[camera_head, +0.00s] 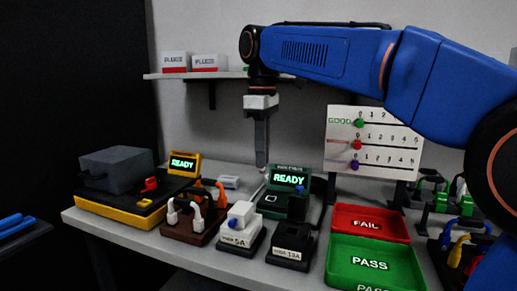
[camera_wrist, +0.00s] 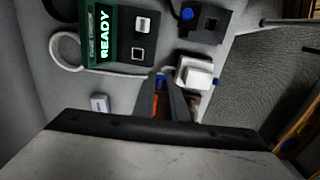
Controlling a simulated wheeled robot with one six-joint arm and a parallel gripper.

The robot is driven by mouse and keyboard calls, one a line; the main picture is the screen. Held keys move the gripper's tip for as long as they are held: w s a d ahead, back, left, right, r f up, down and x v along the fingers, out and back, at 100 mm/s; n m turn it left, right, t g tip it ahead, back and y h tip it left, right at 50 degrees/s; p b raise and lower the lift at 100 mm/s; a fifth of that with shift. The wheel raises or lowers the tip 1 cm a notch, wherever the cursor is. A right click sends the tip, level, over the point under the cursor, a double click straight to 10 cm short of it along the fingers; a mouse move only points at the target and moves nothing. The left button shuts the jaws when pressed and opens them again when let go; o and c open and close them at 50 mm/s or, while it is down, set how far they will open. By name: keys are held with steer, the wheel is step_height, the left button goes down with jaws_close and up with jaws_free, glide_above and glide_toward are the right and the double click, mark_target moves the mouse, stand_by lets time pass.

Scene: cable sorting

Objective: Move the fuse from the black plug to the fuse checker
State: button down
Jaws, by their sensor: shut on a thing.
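My gripper (camera_head: 262,165) points down in the head view, above the bench and just left of the fuse checker's screen. In the wrist view my gripper (camera_wrist: 160,82) has its fingers close together on a small thing, taken as the fuse; it is mostly hidden between the fingers. The green fuse checker (camera_head: 273,202) reads READY; it also shows in the wrist view (camera_wrist: 122,52), up and left of the fingertips. The black plug (camera_head: 292,238), on a base labelled 13A, stands at front right of the checker; it also shows in the wrist view (camera_wrist: 207,32).
A white plug (camera_head: 240,222) labelled 5A stands left of the black plug. A red FAIL tray (camera_head: 345,233) and a green PASS tray (camera_head: 335,262) lie to the right. A yellow-and-black tester (camera_head: 125,210) is at the left. A number board (camera_head: 395,125) stands behind the trays.

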steer(key=shift+w+d+f, duration=0.5)
steer(key=shift+w+f, duration=0.35)
steer(key=shift+f, duration=0.75)
steer(key=shift+w+d+f, duration=0.45)
steer(key=shift+w+f, duration=0.35)
steer(key=shift+f, duration=0.8)
steer(key=shift+w+d+f, duration=0.5)
steer(key=shift+w+f, duration=0.35)
steer(key=shift+f, duration=0.75)
steer(key=shift+f, duration=0.95)
steer(key=c, duration=1.2)
jaws_free()
steer(key=shift+o, duration=0.2)
steer(key=shift+r, duration=0.1)
step_height(320, 180, up, 8)
